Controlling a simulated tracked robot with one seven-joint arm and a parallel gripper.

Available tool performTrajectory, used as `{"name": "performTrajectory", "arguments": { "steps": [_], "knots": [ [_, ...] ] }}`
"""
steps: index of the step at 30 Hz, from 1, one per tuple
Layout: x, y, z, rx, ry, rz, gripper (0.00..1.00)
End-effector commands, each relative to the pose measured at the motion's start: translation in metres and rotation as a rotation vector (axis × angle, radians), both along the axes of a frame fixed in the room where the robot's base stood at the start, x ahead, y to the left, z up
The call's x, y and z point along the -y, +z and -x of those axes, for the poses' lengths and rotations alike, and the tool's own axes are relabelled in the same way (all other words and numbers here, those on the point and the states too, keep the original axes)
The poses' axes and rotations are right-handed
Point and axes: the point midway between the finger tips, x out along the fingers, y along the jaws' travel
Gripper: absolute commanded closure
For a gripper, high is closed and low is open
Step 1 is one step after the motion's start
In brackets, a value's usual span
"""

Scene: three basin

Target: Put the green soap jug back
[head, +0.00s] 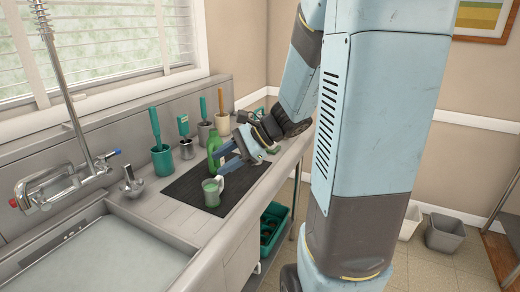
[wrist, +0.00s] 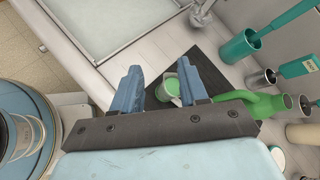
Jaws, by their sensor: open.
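A green jug (head: 214,148) with a narrow neck stands upright at the back of the dark mat. In the wrist view the green jug (wrist: 268,104) lies right of my fingers, partly hidden by my gripper's bar. A pale cup with a handle and green contents (head: 211,193) stands at the mat's front; in the wrist view the cup (wrist: 168,89) shows between my fingers, beyond them. My gripper (head: 222,162) is open and empty above the mat, beside the green jug and just behind the cup. Head view does not show clearly whether a finger touches the jug.
The dark mat (head: 180,187) lies on the steel counter. Holders with brushes (head: 161,160) line the wall behind it. A water-filled sink (head: 100,262) and tap (head: 50,190) are at left. A green crate (head: 272,228) sits below the counter's front edge.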

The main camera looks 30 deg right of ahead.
Motion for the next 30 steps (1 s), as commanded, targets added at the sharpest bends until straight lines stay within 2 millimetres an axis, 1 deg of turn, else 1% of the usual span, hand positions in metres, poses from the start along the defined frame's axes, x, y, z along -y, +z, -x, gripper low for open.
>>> {"name": "performTrajectory", "arguments": {
  "steps": [1,3,6,11,15,21,24,27,30],
  "knots": [
    [-0.008,0.007,0.013,0.04,0.071,0.067,0.57],
    [-0.013,0.012,0.029,0.088,0.163,0.161,0.57],
    [-0.018,0.02,0.052,0.161,0.293,0.299,0.57],
    [-0.016,0.031,0.084,0.286,0.492,0.525,0.57],
    [-0.008,0.044,0.107,0.401,0.649,0.728,0.57],
    [0.009,0.067,0.132,0.564,0.85,1.022,0.57],
    [0.018,0.079,0.14,0.629,0.923,1.148,0.57],
    [0.024,0.088,0.146,0.675,0.974,1.239,0.57],
    [0.027,0.094,0.149,0.702,1.001,1.295,0.57]
  ]
}}
